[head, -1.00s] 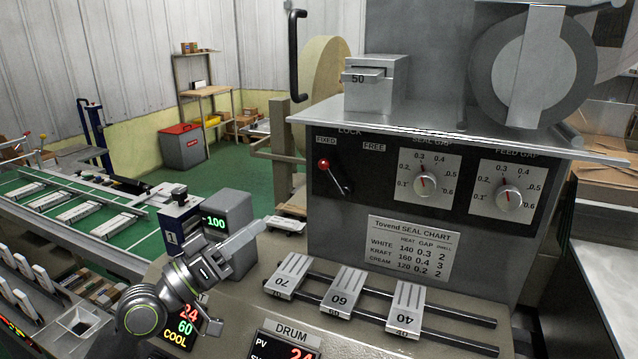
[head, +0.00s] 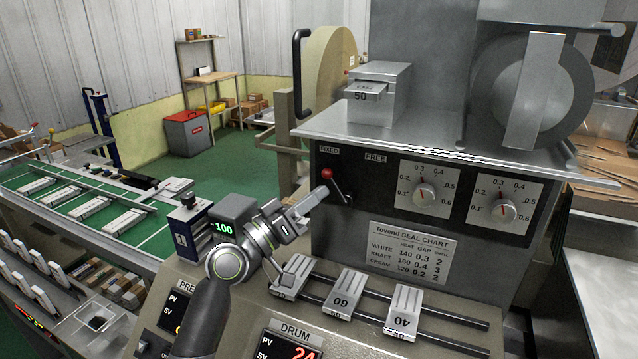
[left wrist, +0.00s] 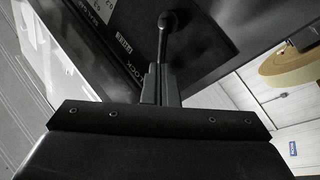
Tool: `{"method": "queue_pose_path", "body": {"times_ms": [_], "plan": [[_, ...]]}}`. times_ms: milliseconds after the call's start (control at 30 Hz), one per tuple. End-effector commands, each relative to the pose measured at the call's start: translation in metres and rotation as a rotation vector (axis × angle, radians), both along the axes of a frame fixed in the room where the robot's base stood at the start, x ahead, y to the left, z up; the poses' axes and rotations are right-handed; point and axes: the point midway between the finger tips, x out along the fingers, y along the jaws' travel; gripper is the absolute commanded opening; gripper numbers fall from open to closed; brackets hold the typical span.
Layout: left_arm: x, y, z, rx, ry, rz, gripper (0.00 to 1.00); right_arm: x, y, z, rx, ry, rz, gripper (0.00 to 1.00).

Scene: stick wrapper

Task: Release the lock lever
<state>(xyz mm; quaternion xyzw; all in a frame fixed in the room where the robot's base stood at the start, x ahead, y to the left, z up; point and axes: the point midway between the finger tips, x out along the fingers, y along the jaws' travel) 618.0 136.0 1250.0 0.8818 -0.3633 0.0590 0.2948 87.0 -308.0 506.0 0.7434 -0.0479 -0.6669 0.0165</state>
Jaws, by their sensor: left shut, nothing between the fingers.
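The lock lever (head: 337,186) is on the dark front panel, with a red knob (head: 327,174) at its upper left end. It slants up towards the FIXED label (head: 329,149), and the FREE label (head: 375,158) is to its right. My left gripper (head: 321,191) is shut and empty, its tips just left of and below the knob; I cannot tell if they touch it. In the left wrist view, the closed fingers (left wrist: 160,78) point at the dark lever stem (left wrist: 163,45), and the red knob does not show. My right gripper is not in view.
The seal gap dial (head: 424,196) and feed gap dial (head: 502,209) sit right of the lever. Numbered sliding blocks (head: 344,295) are on rails below. A metal shelf (head: 450,150) overhangs the panel. A grey box with a green display (head: 232,215) stands beside my left arm.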

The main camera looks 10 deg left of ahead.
Motion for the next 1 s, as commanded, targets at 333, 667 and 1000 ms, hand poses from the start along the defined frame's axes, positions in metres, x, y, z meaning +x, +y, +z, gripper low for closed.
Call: {"method": "queue_pose_path", "body": {"times_ms": [333, 667, 1000], "plan": [[0.0096, -0.0079, 0.0037, 0.000, 0.000, 0.000, 0.00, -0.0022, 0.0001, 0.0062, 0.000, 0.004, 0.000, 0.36], [0.0093, -0.0079, 0.0042, 0.011, -0.003, 0.000, 0.00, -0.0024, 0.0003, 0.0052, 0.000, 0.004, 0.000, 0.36], [0.0090, -0.0095, 0.0068, 0.071, -0.014, 0.000, 0.00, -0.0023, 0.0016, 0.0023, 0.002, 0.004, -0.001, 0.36]]}}
